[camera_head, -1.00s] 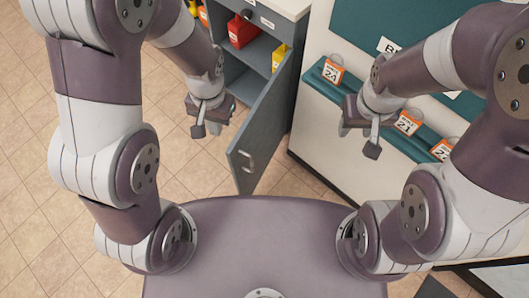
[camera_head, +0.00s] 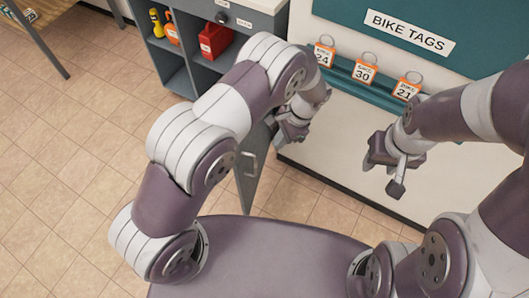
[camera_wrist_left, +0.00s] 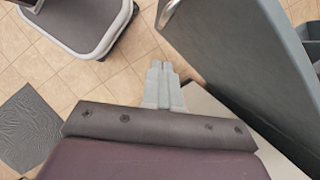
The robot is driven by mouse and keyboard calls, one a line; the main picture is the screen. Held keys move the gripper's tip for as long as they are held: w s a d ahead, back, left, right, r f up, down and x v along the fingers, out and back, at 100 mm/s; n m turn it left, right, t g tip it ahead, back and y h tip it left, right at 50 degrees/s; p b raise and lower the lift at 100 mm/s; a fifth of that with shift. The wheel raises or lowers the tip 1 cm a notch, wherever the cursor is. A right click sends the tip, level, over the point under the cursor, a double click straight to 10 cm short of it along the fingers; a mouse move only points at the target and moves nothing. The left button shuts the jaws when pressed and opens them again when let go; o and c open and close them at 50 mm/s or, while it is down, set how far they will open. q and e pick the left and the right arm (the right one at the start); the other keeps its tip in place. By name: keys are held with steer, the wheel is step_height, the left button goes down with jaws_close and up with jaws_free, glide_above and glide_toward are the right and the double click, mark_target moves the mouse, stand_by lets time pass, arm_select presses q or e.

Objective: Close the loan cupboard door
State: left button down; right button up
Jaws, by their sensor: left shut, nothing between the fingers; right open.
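The loan cupboard (camera_head: 182,82) is a grey shelved unit at the top of the head view. Its grey door (camera_head: 247,190) stands open toward me, with a handle (camera_head: 250,164) on its face. My left arm hides much of the door's upper part. My left gripper (camera_head: 287,137) is beside the door's upper part, on its right in the head view. In the left wrist view its fingers (camera_wrist_left: 162,72) are shut and empty, with the door panel (camera_wrist_left: 235,65) to their right; I see a gap between them. My right gripper (camera_head: 394,178) is open and empty, in front of the white wall panel.
Yellow, orange and red containers (camera_head: 216,40) stand on the cupboard shelf. A teal rail with orange bike tags (camera_head: 365,72) runs along the wall at right. A wooden table (camera_head: 38,22) is at top left. The tiled floor (camera_head: 75,170) at left is clear.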

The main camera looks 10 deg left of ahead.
arm_select(q)
steer(key=a, duration=0.1)
steer(key=s+a+f, duration=0.1)
steer(key=a, duration=0.1)
steer(key=s+a+f+p, duration=0.1)
steer(key=shift+s+a+f, duration=0.1)
steer(key=shift+a+f, duration=0.05)
steer(key=shift+a, duration=0.05)
stand_by(0.3)
